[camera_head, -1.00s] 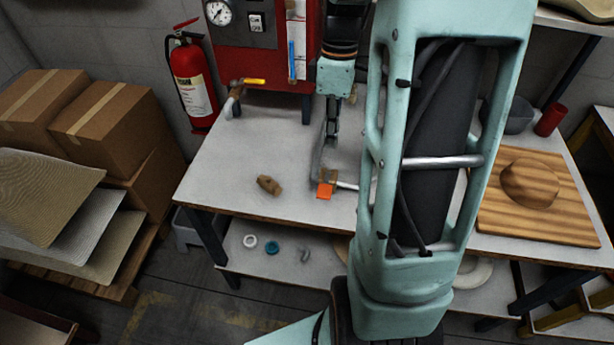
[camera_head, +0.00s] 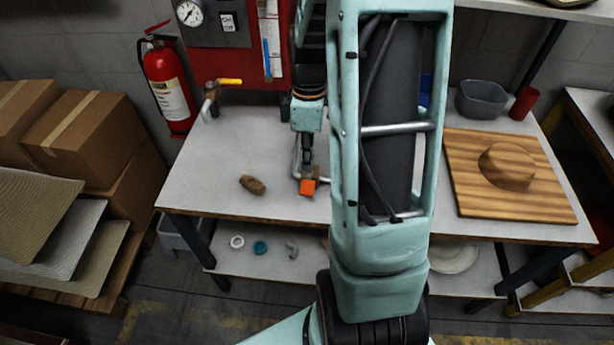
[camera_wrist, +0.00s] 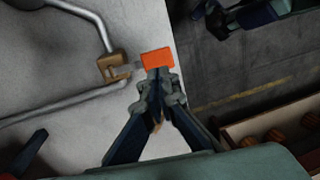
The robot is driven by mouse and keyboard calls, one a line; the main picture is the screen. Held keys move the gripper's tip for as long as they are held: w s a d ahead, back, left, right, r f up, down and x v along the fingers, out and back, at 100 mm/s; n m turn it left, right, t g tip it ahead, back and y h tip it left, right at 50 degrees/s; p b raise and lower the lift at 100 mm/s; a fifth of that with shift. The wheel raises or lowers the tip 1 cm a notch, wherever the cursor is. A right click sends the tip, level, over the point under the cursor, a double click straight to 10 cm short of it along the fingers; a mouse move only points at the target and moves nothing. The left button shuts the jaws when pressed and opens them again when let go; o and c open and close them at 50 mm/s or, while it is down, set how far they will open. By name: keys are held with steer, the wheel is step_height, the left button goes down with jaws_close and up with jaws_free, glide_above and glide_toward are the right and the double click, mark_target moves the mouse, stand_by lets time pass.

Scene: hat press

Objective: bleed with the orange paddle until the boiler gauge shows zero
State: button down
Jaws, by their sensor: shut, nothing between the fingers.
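The orange paddle (camera_head: 308,187) is a small block near the table's front edge, at the end of a brass valve (camera_wrist: 112,66) on a grey pipe. It also shows in the wrist view (camera_wrist: 158,58). My gripper (camera_wrist: 160,75) is shut and empty, its fingertips right at the paddle's near edge; I cannot tell whether they touch. In the head view my gripper (camera_head: 307,168) hides part of the valve. The boiler gauge (camera_head: 189,12) is a white dial on the red boiler panel (camera_head: 206,56); its needle is too small to read.
A wooden board (camera_head: 470,200) bears a hat-shaped form (camera_head: 508,165) at right. A fire extinguisher (camera_head: 168,90) and cardboard boxes (camera_head: 90,135) stand at left.

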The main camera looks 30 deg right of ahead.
mark_target(306, 190)
steer(key=f, duration=0.5)
steer(key=shift+s+a+f, duration=0.1)
steer(key=shift+s+a, duration=0.1)
steer(key=shift+s, duration=0.1)
steer(key=shift+f, duration=0.1)
steer(key=b, duration=0.1)
steer(key=f+t+b, duration=0.1)
steer(key=shift+s+a+f+h+b, duration=0.2)
steer(key=shift+s+h+b, duration=0.1)
steer(key=shift+h+b, duration=0.1)
steer(key=shift+s+a+f+b, duration=0.15)
steer(key=shift+s+f+b, duration=0.1)
steer(key=shift+f+b, duration=0.35)
steer(key=shift+r+p, duration=0.2)
steer(key=shift+p, duration=0.15)
steer(key=shift+r, duration=0.15)
stand_by(0.5)
steer(key=shift+r+p, duration=0.6)
steer(key=shift+r, duration=0.1)
